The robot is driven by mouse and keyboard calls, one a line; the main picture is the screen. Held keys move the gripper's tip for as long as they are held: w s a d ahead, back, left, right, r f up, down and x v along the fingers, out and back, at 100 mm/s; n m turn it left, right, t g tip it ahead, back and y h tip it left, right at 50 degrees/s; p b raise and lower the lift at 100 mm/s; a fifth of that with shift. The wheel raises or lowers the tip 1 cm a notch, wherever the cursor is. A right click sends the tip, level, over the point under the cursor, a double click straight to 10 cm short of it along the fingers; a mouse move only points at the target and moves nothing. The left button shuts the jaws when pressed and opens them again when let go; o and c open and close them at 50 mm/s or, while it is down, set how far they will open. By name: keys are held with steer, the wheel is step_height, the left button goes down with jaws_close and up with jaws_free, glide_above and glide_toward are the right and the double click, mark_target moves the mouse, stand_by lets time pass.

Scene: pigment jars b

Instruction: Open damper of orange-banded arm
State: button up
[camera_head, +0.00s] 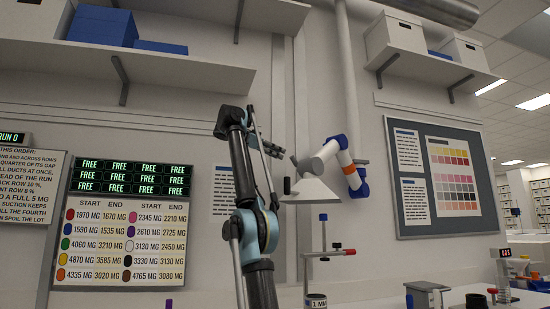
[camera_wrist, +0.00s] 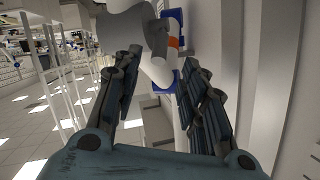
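A small dark knob (camera_head: 287,186) shows at the hood's left, and a short grey bar (camera_head: 361,161) beside the band; I cannot tell which is the damper handle. My gripper (camera_head: 267,146) is up and left of the hood, apart from it. In the wrist view my gripper (camera_wrist: 160,88) is open and empty, with the white tube, orange band (camera_wrist: 173,42) and grey hood (camera_wrist: 122,24) beyond its fingers.
Shelves with boxes (camera_head: 395,40) hang above. A notice board (camera_head: 440,175) is on the right wall, a FREE display (camera_head: 130,178) on the left. Jars and small devices (camera_head: 428,293) stand on the bench.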

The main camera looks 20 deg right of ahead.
mark_target(297, 164)
steer(key=shift+w, duration=0.25)
jaws_close()
steer(key=w+a+f+m+g+h, duration=0.1)
steer(key=w+f+g+h, duration=0.15)
steer(key=w+h, duration=0.4)
steer(key=s+a+f+m+g+h, duration=0.3)
steer(key=a+f+m+g+h, duration=0.15)
steer(key=f, duration=0.65)
steer(key=x, duration=1.4)
